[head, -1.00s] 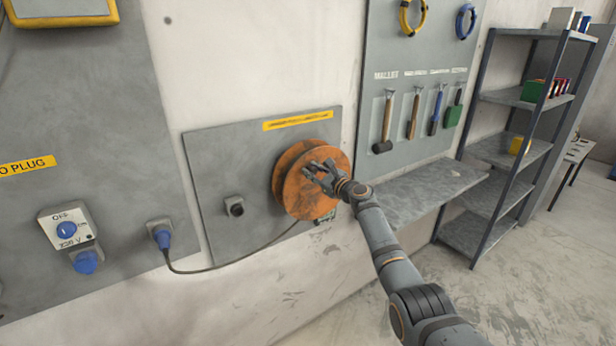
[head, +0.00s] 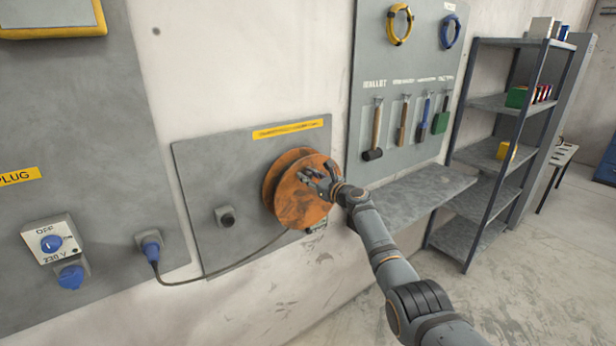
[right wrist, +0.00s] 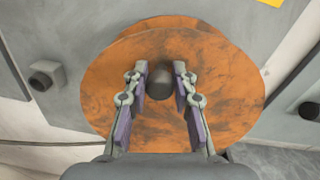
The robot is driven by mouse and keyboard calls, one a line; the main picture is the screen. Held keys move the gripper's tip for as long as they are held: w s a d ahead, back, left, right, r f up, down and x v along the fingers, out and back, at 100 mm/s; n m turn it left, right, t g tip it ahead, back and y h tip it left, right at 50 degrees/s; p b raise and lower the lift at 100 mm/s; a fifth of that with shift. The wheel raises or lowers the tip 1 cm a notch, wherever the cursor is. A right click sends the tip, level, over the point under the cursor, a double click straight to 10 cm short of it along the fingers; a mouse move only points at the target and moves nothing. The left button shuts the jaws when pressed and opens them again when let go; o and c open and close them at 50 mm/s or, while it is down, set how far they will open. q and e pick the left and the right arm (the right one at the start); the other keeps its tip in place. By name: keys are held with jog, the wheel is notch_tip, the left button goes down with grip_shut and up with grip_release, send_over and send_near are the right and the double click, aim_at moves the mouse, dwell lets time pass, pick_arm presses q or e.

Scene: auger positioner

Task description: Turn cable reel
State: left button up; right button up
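The orange cable reel (head: 298,205) is mounted on a grey wall panel under a yellow label. A dark cable (head: 225,270) runs from it to a blue plug (head: 150,247) in a wall socket. My right gripper (head: 314,177) is at the front face of the reel. In the right wrist view the reel (right wrist: 215,90) fills the middle, with a dark round knob (right wrist: 160,80) on it. The two fingers of my right gripper (right wrist: 160,88) are apart, one on each side of the knob; I cannot tell whether they touch it. My left gripper is not in view.
A small dark round fitting (head: 226,217) sits on the panel left of the reel. To the right are a tool board (head: 400,80), a grey wall shelf (head: 410,200) and a metal rack (head: 485,185). An OFF switch (head: 50,243) is at the lower left.

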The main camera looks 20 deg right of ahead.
jog(key=o, duration=0.4)
jog(key=shift+f, duration=0.1)
jog(key=shift+c, duration=0.2)
jog(key=v, duration=1.2)
